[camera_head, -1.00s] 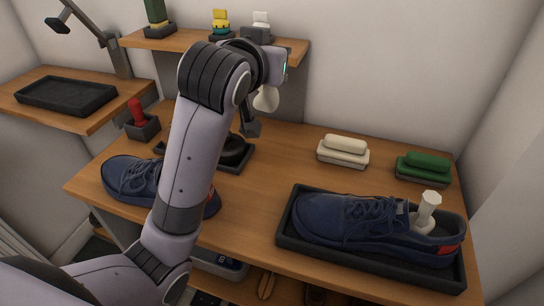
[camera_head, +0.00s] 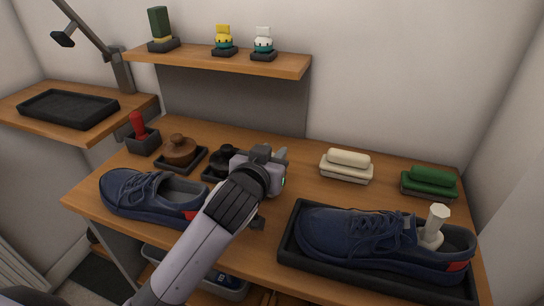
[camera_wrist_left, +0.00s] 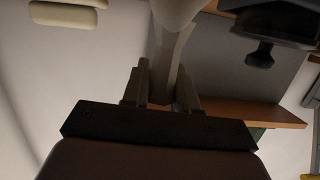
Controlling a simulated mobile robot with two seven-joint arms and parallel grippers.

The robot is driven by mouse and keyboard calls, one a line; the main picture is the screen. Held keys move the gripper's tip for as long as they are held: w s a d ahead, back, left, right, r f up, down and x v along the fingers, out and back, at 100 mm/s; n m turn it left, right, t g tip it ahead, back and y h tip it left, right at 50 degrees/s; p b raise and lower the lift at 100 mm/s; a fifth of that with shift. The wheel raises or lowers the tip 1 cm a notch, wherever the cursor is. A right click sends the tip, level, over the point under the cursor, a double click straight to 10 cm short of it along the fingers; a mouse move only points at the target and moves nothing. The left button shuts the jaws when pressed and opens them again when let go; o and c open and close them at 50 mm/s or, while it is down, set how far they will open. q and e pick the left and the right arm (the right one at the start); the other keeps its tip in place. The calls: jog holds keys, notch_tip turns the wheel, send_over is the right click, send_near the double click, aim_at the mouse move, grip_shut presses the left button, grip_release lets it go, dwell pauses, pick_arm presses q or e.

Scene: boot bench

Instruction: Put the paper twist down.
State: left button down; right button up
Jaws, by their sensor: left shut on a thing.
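My left gripper (camera_head: 272,158) is over the middle of the bench, near the black round-knobbed item (camera_head: 224,160). In the left wrist view the fingers (camera_wrist_left: 162,88) are shut on a pale, long paper twist (camera_wrist_left: 174,45), which runs out of the top of the picture. In the head view the twist is mostly hidden by the gripper. Another pale twist-like piece (camera_head: 436,226) stands up in the opening of the right navy shoe (camera_head: 355,232), which lies in a black tray (camera_head: 288,245). The left navy shoe (camera_head: 145,194) is on the bench, its heel partly behind my arm.
A brown knobbed brush (camera_head: 180,150) and a red-handled item (camera_head: 138,128) stand at the back left. A cream block (camera_head: 347,160) and a green one (camera_head: 431,181) are at the back right. A shelf (camera_head: 210,61) with small figures hangs behind. Bare wood (camera_head: 300,180) shows mid-bench.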

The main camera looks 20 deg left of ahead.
pick_arm(q)
jog(key=shift+f, duration=0.2)
jog(key=c, duration=0.9)
grip_release()
jog(key=shift+o, duration=0.2)
jog(key=shift+r, duration=0.2)
jog(key=shift+s, duration=0.25)
jog(key=v, duration=1.1)
jog(key=shift+s, duration=0.25)
